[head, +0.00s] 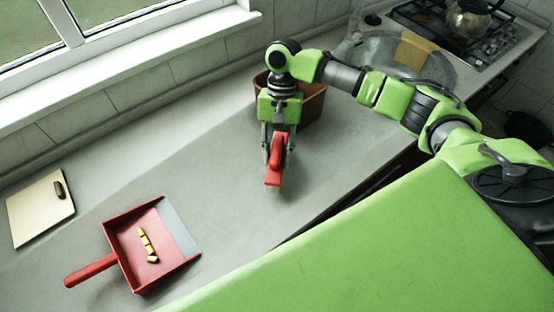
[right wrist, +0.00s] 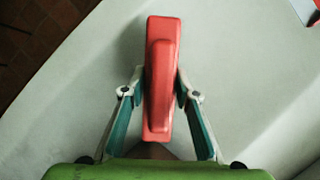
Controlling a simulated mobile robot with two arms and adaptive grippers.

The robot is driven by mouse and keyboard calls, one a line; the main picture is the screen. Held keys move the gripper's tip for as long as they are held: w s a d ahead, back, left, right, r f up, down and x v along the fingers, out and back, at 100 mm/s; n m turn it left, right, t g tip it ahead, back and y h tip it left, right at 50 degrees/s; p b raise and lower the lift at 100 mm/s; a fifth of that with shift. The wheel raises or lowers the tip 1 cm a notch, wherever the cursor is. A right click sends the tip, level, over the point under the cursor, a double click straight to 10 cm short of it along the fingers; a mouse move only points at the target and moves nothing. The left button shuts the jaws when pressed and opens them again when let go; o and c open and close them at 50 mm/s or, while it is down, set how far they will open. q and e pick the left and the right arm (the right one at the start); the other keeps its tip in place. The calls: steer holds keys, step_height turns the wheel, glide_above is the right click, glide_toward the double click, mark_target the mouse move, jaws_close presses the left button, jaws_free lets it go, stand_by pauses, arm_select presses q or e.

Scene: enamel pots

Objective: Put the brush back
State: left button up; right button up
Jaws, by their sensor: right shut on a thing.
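In the right wrist view the brush (right wrist: 162,50) stands lengthwise between the two fingertips of the gripper (right wrist: 161,85). The fingers press on both sides of it. Whether the brush touches the counter, I cannot tell. A red dustpan (head: 118,240) lies at the lower left of the counter with several small yellow pieces (head: 148,245) in it. My left gripper is not in view.
A cream board (head: 35,215) with a small dark object (head: 59,190) lies at far left. A sink (head: 440,72) and a stove (head: 487,40) are at the back right. The counter between dustpan and brush is clear.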

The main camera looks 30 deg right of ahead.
step_height(320, 180, down, 2)
steer(key=shift+f+p, duration=0.15)
steer(key=shift+p, duration=0.35)
steer(key=shift+f, duration=0.35)
steer(key=shift+f, duration=0.1)
steer(key=o, duration=1.1)
steer(key=shift+r, duration=0.2)
steer(key=b+v, duration=0.2)
steer(key=v, duration=1)
steer(key=shift+b, duration=0.4)
